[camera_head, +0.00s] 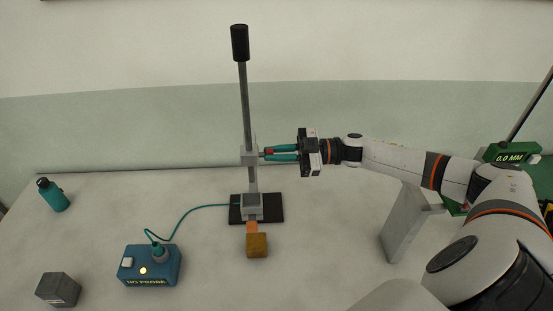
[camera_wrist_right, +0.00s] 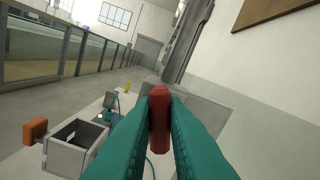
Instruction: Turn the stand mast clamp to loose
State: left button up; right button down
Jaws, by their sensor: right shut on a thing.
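The stand mast (camera_head: 246,110) rises upright from a black base plate (camera_head: 272,214) on the table, with a black cylinder (camera_head: 240,43) at its top. A grey clamp block (camera_head: 249,154) sits partway up the mast. My right gripper (camera_head: 270,153) reaches it from the right side. Its teal fingers are shut on the red clamp handle (camera_wrist_right: 159,118), which shows between the fingertips in the right wrist view. The fingers hide part of the handle. My left gripper is not in view.
An orange-brown block (camera_head: 257,246) is in front of the base. A teal box (camera_head: 150,266) reading "NO PROBE" has a cable running to the stand. A dark cube (camera_head: 58,289) and a teal bottle (camera_head: 53,195) stand at left. A grey slab (camera_head: 408,223) stands under my right arm.

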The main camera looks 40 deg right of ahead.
jog(key=shift+f+n+b, duration=0.1)
jog(key=shift+n+b, duration=2.7)
jog(key=shift+n, duration=0.6)
jog(key=c, duration=1.4)
grip_release()
jog(key=shift+s, duration=0.1)
jog(key=shift+c, duration=0.2)
notch_tip(320, 180, up, 10)
jog(key=b, duration=0.2)
jog(key=shift+b, duration=0.3)
